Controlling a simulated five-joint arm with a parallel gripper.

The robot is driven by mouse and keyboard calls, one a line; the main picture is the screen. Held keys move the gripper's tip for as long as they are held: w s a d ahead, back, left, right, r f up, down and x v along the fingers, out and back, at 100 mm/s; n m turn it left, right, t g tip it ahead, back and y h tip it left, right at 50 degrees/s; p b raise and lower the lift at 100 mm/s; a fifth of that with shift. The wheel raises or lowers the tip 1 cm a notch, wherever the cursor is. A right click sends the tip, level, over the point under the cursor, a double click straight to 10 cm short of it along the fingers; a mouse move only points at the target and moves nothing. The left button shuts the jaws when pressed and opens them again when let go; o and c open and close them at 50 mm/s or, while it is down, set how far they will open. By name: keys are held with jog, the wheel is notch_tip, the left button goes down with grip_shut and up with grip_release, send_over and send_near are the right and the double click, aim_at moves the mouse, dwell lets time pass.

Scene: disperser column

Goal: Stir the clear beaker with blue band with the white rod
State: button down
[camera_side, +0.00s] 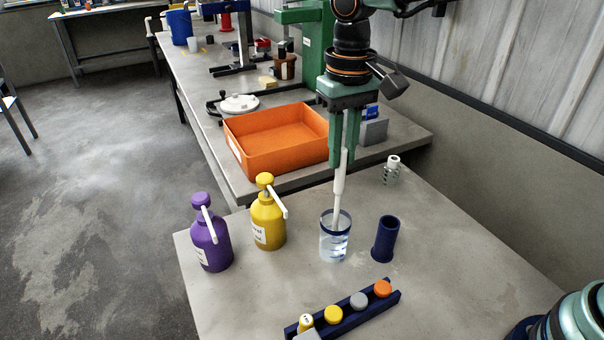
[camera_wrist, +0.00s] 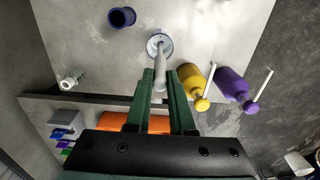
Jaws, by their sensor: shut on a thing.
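The clear beaker with a blue band (camera_side: 334,246) stands upright on the grey table, with liquid inside. My gripper (camera_side: 343,160) is above it, pointing down, shut on the white rod (camera_side: 338,192). The rod hangs nearly upright, and its lower end is inside the beaker. In the wrist view, the rod (camera_wrist: 160,75) runs from between the green fingers (camera_wrist: 161,100) to the beaker (camera_wrist: 153,43). The rod's upper part is partly hidden between the fingers.
A dark blue cylinder (camera_side: 385,239) stands close to the right of the beaker. A yellow bottle (camera_side: 267,222) and a purple bottle (camera_side: 211,242) are to its left. A rack with colored caps (camera_side: 345,312) lies in front. A small clear bottle (camera_side: 392,172) and an orange bin (camera_side: 238,153) are behind.

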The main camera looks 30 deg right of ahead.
aim_at(340, 190)
jog(key=shift+f, duration=3)
jog(key=shift+d, duration=0.1)
